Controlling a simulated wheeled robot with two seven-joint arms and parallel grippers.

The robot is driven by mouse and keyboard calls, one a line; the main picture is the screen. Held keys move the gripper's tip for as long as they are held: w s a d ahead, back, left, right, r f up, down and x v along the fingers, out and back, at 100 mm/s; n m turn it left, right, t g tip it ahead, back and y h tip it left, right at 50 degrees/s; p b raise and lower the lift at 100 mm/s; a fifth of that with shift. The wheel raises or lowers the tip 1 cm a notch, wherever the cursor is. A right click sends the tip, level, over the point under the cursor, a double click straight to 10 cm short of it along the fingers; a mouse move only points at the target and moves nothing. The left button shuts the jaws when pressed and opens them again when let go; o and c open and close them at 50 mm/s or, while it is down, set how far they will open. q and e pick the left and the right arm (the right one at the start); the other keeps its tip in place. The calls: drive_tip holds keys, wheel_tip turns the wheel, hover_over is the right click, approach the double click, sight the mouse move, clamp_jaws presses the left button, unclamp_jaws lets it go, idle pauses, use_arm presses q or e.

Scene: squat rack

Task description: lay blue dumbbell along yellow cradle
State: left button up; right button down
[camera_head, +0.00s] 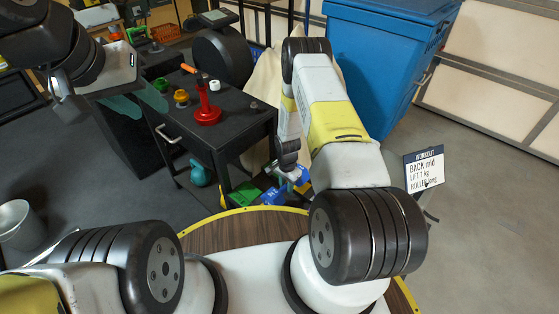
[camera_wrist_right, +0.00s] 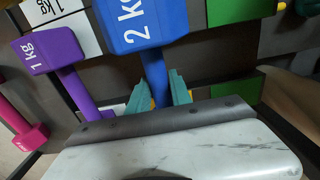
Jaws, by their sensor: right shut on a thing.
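The blue dumbbell (camera_wrist_right: 145,20), marked 2 kg, is in the right wrist view, its head toward the top and its handle running down between the teal fingers. My right gripper (camera_wrist_right: 160,92) is shut on that handle. The dumbbell's lower end is hidden behind the gripper body. In the head view my right arm reaches down beside the dark cart, and its fingers are too small to tell apart. My left gripper (camera_head: 138,102) is at the upper left, its two teal fingers apart and empty, over the cart's left side. I cannot make out a yellow cradle in either view.
A purple 1 kg dumbbell (camera_wrist_right: 45,50) and a pink dumbbell (camera_wrist_right: 22,128) lie left of the blue one. Green panels (camera_wrist_right: 232,92) are behind. The dark cart (camera_head: 235,118) bears a red object (camera_head: 207,112). A blue bin (camera_head: 375,60) and workout sign (camera_head: 424,168) stand right.

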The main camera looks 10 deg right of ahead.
drive_tip(key=shift+w+f, duration=0.15)
drive_tip(key=shift+f, duration=0.7)
drive_tip(key=c, duration=1.2)
unclamp_jaws()
drive_tip(key=shift+f, duration=0.2)
drive_tip(key=shift+o, duration=0.2)
drive_tip(key=shift+r, duration=0.1)
